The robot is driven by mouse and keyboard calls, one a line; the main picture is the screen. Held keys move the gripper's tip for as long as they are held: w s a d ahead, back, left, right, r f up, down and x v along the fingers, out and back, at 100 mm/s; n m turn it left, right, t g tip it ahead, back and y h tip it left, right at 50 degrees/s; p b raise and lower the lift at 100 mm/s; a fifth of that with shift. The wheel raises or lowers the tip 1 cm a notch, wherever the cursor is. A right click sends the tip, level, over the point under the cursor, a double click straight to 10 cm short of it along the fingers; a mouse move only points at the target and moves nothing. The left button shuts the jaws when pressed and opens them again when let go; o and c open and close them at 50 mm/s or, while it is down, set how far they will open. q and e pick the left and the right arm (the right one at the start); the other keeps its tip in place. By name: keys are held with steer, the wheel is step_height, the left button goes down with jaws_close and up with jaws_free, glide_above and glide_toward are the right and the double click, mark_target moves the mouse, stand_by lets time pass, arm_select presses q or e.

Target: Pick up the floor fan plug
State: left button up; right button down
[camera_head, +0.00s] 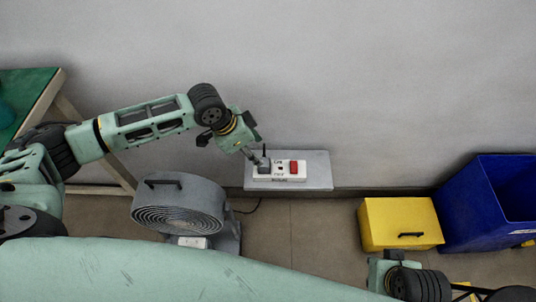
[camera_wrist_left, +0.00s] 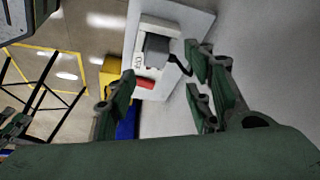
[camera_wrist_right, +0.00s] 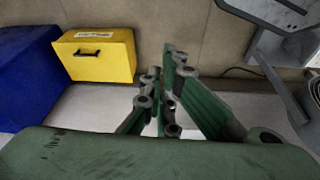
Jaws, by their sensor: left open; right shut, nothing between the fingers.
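The floor fan plug (camera_head: 264,166) is a dark grey block with a black cord, seated at the left end of a white power strip (camera_head: 279,177). It also shows in the left wrist view (camera_wrist_left: 157,47), beyond my fingers. My left gripper (camera_head: 252,157) is open just above and left of the plug, partly in front of it. In its wrist view the two fingers (camera_wrist_left: 162,88) stand apart with nothing between them. The grey floor fan (camera_head: 185,188) stands left of the strip. My right gripper (camera_wrist_right: 161,88) is shut and empty, well right of the strip.
The strip lies on a grey slab (camera_head: 320,175) against the wall. A red block (camera_head: 293,169) sits at its right end. A yellow box (camera_head: 388,217) and a blue bin (camera_head: 480,210) stand at right. A green-topped table (camera_head: 30,85) is at left.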

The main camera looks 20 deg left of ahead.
mark_target(264, 166)
arm_select(q)
steer(key=shift+d+f, duration=0.35)
steer(key=shift+f, duration=0.55)
steer(key=b+x, duration=0.1)
steer(key=x, duration=0.2)
steer(key=b+x, duration=0.1)
steer(key=x, duration=0.1)
steer(key=shift+s+d+f+b, duration=0.15)
steer(key=shift+s+d+b, duration=0.1)
steer(key=shift+d+b, duration=0.05)
arm_select(e)
steer(key=shift+s+d+r, duration=0.1)
steer(key=shift+s+r, duration=0.3)
steer(key=shift+r, duration=0.2)
steer(key=shift+s+r, duration=0.35)
steer(key=shift+r, duration=0.25)
arm_select(q)
steer(key=shift+c, duration=0.5)
steer(key=c, duration=1)
steer(key=shift+r, duration=0.2)
steer(key=shift+c, duration=0.2)
